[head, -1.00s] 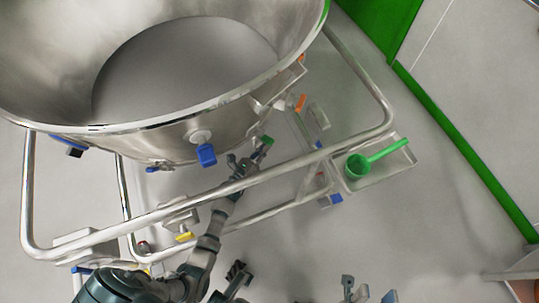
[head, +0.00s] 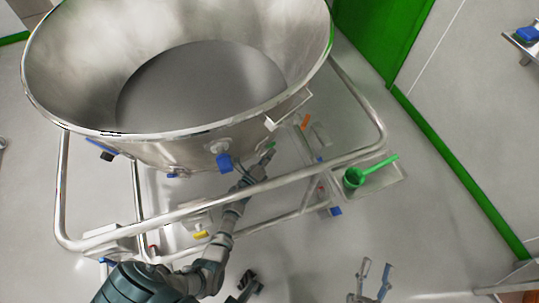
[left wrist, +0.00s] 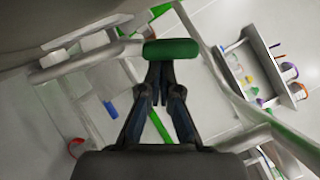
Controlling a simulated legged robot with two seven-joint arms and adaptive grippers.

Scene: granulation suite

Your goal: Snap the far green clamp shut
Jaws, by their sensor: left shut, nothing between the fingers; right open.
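A small green clamp handle (head: 269,147) sits low on the side of the big steel bowl, at its right. In the left wrist view the green handle (left wrist: 171,49) lies crosswise just beyond my fingertips. My left gripper (head: 249,170) reaches up between the bowl and the frame rail. Its fingers (left wrist: 160,92) are together with nothing between them. I cannot tell whether they touch the handle. The clamp's jaw is hidden.
The steel bowl (head: 195,130) stands in a tubular frame whose rail (head: 310,168) crosses close to my left arm. Blue (head: 224,162) and orange (head: 305,121) handles are nearby. A green scoop (head: 353,178) rests on a tray at the right.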

